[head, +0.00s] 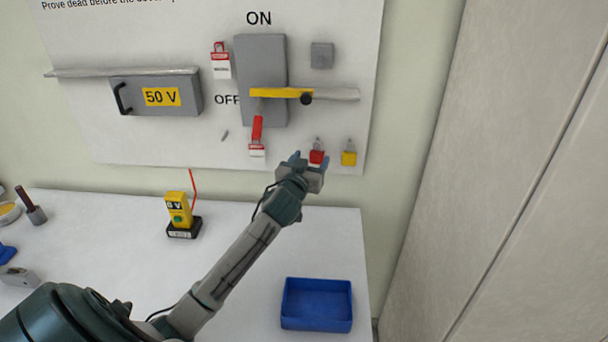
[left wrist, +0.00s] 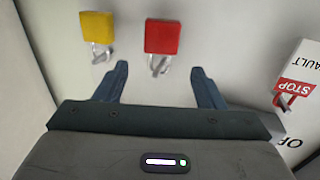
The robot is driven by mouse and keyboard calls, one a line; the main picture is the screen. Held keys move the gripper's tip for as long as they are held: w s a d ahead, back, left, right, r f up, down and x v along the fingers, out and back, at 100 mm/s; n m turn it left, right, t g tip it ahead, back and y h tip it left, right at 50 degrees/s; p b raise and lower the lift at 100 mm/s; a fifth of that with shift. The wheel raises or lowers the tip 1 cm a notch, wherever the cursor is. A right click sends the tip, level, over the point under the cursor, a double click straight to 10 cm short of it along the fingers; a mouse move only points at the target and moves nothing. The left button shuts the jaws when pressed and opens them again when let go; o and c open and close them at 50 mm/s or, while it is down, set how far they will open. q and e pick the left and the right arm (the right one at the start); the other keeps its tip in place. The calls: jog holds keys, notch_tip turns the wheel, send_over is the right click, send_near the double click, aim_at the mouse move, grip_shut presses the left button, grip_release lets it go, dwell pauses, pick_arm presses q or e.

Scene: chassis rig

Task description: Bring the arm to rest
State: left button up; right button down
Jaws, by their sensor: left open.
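My left arm reaches from the lower left up to the wall board. My left gripper (head: 308,158) is open in front of the red padlock (head: 317,157), low on the board. In the left wrist view the two fingers (left wrist: 158,85) stand apart, with the red padlock (left wrist: 162,37) beyond and between their tips. Nothing shows between the fingers themselves. The yellow padlock (head: 349,158) hangs to the right of the red one, and it also shows in the left wrist view (left wrist: 97,26). My right gripper is in neither view.
The board (head: 150,140) carries a grey switch box (head: 261,55) with a yellow handle (head: 275,93), red tags (head: 220,62) and a 50 V drawer (head: 190,97). A blue tray (head: 317,325) and a yellow meter (head: 179,209) stand on the white table (head: 250,310). A tall panel (head: 500,150) bounds the right.

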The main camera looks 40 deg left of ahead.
pick_arm(q)
jog(key=b+v, duration=0.1)
jog(key=v, duration=0.5)
jog(key=shift+s+b, duration=0.2)
jog(key=shift+b, duration=0.1)
jog(key=shift+r, duration=0.15)
